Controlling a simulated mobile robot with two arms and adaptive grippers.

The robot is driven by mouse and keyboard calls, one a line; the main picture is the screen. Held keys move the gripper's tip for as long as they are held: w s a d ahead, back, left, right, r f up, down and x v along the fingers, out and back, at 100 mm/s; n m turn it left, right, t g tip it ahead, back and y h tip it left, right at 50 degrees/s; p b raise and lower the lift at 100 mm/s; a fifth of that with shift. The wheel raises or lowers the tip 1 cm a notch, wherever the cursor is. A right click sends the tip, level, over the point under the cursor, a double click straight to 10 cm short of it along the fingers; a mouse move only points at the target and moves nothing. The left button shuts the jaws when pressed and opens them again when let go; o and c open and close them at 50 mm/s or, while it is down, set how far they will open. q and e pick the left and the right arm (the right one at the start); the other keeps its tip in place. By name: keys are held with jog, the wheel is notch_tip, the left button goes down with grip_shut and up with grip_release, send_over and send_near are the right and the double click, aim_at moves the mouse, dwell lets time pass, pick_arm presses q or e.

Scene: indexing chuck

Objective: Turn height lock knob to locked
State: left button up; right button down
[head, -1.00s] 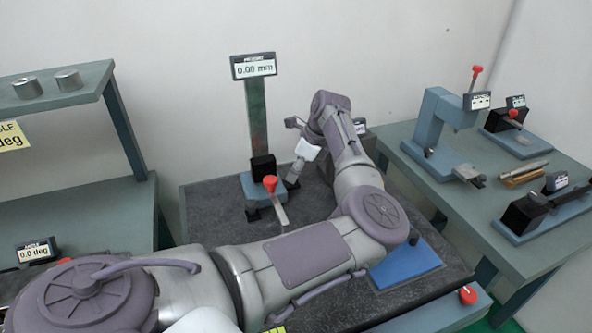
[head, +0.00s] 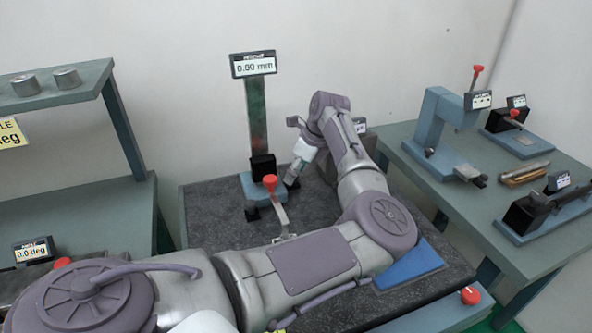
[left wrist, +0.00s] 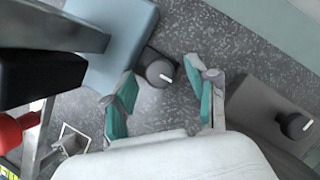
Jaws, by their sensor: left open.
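The height gauge (head: 257,110) has a tall column, a display reading 0.00 mm and a blue base (head: 247,187). In the left wrist view a dark round knob with a white mark (left wrist: 158,69) sits beside the blue base (left wrist: 118,42); I take it for the height lock knob. In the head view I cannot make it out. My left gripper (head: 290,183) is just right of the gauge base. Its two teal fingers (left wrist: 163,104) are open and empty, with the knob beyond and between their tips, apart from both. My right gripper is not in view.
A second marked dark knob (left wrist: 294,125) is on a grey block (left wrist: 262,105) right of the fingers. A blue wedge (head: 412,262) lies on the dark plate. A bench with fixtures (head: 450,180) stands at the right.

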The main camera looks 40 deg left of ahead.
pick_arm(q)
jog(key=v, duration=1.2)
dwell(0.3)
